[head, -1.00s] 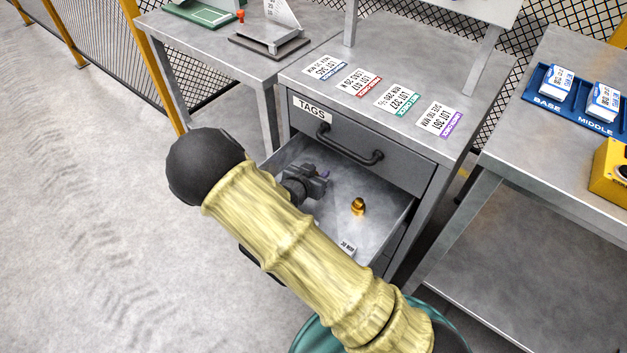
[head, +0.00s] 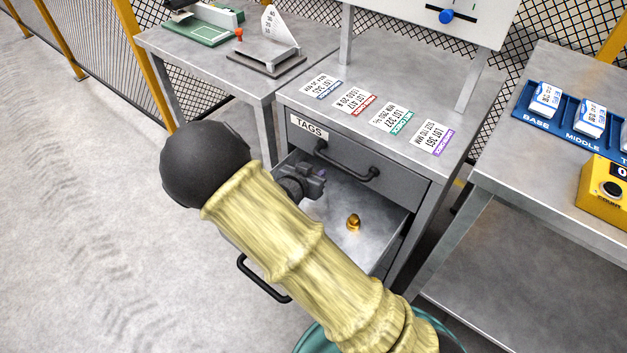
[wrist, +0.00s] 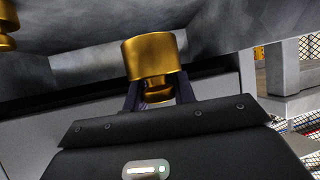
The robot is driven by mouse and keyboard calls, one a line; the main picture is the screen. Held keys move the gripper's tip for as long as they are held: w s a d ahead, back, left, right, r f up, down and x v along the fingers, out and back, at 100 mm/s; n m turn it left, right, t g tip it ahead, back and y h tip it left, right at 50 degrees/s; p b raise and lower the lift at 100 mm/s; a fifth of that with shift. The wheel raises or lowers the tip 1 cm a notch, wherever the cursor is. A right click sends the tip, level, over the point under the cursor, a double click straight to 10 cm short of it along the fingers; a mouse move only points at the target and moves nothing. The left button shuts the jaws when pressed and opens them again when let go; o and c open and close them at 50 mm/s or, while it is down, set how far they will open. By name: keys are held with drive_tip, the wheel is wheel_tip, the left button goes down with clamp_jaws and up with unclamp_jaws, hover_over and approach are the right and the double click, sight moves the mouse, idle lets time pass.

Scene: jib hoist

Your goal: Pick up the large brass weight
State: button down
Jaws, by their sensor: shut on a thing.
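My gripper (wrist: 158,92) is shut on a brass weight (wrist: 152,55), a wide gold cylinder with a narrower neck between the dark fingers. In the head view my gripper (head: 312,182) is over the left part of the open drawer (head: 385,222), and the held weight is hidden there. A second brass weight (head: 353,222) stands on the drawer floor to the right of my gripper. Part of a brass weight (wrist: 6,28) also shows at the left edge of the wrist view.
The closed TAGS drawer (head: 400,180) is above the open one, whose black handle (head: 262,284) sticks out in front. Lot cards (head: 392,122) lie on the cabinet top. A side table (head: 545,200) at right carries a blue tray (head: 560,125) and a yellow counter box (head: 607,190).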

drive_tip(key=r, duration=0.3)
drive_tip(key=r+p, duration=0.1)
drive_tip(key=shift+s+r, duration=0.2)
drive_tip(key=shift+s, duration=0.15)
drive_tip(key=s+p, duration=0.9)
drive_tip(key=s, duration=0.9)
drive_tip(key=shift+s+d, duration=0.25)
drive_tip(key=shift+s, duration=0.15)
drive_tip(key=shift+f, duration=0.1)
